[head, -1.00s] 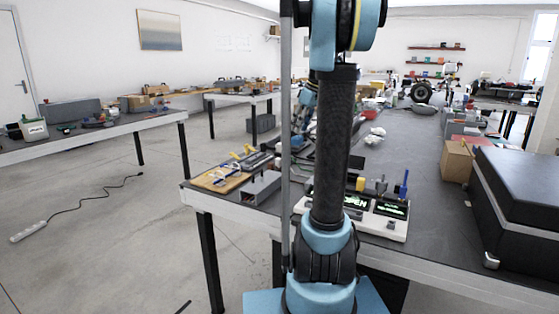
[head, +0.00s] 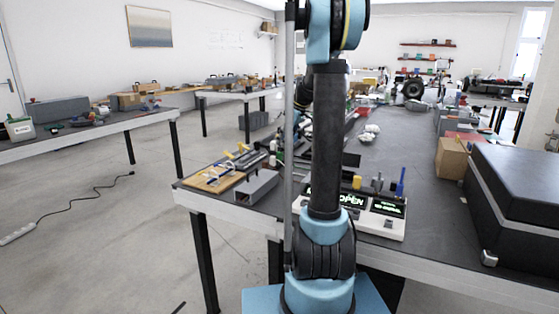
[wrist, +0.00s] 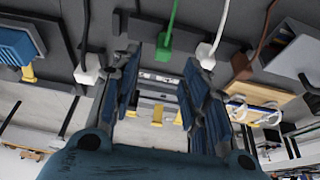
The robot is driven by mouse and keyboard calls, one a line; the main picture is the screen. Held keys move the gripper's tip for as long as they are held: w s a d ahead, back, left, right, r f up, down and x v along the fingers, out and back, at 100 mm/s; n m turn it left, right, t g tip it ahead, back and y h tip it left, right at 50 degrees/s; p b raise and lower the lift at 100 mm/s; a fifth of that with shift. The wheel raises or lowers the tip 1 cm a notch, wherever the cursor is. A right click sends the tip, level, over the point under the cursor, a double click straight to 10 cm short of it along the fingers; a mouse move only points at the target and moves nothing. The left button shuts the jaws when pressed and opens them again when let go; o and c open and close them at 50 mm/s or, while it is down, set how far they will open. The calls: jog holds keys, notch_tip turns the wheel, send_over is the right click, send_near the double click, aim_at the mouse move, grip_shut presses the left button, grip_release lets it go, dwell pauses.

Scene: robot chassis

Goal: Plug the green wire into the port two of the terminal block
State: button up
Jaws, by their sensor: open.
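The green wire (wrist: 172,15) comes in from the top of the wrist view. Its green plug end (wrist: 163,50) sits between and just beyond my fingertips. My gripper (wrist: 162,66) is open, with one blue-grey finger on each side of the wire's line. No contact with the green wire is visible. The terminal block and its port two cannot be made out for sure. In the head view my own arm hides my gripper and the wire.
White plugs (wrist: 90,66) (wrist: 205,53) flank the green one, with a brown plug (wrist: 241,66) farther right. In the head view, a wooden board with clamps (head: 214,177), a grey block (head: 257,186), a panel with green displays (head: 388,226) and a black case (head: 515,210) occupy the table.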

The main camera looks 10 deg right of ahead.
aim_at(280, 158)
jog(key=shift+s+x, duration=0.2)
jog(key=shift+x, duration=3.05)
jog(key=shift+f, duration=0.1)
jog(key=shift+d, duration=0.1)
jog(key=c, duration=1)
